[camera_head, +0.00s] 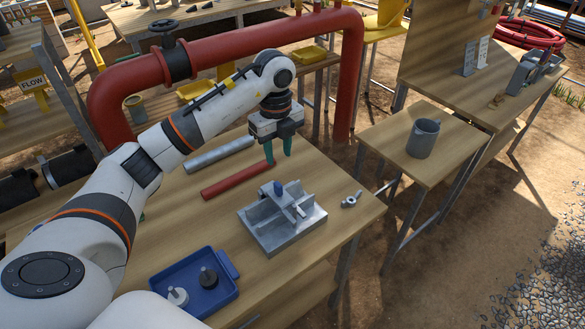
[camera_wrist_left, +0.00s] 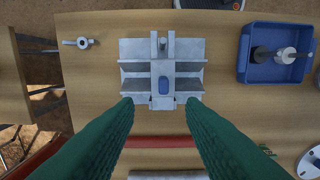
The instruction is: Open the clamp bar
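A grey metal clamp fixture (camera_head: 283,235) with upright ribs and a channel sits on the wooden table; it also shows in the left wrist view (camera_wrist_left: 133,48). The clamp bar (camera_head: 291,198) lies across the middle of the fixture, with a blue knob (camera_head: 278,188) on the end towards my left gripper. The wrist view shows the blue knob (camera_wrist_left: 164,85) centred ahead of the fingers. My left gripper (camera_head: 279,157) is open and empty, its green fingers apart above the table, behind the fixture and not touching it. My right gripper is not in view.
A wing nut (camera_head: 351,199) lies right of the fixture. A red rod (camera_head: 236,180) and a grey rod (camera_head: 220,154) lie behind it. A blue tray (camera_head: 222,308) with two small knobbed parts is at front left. A red pipe (camera_head: 230,50) arches behind my arm.

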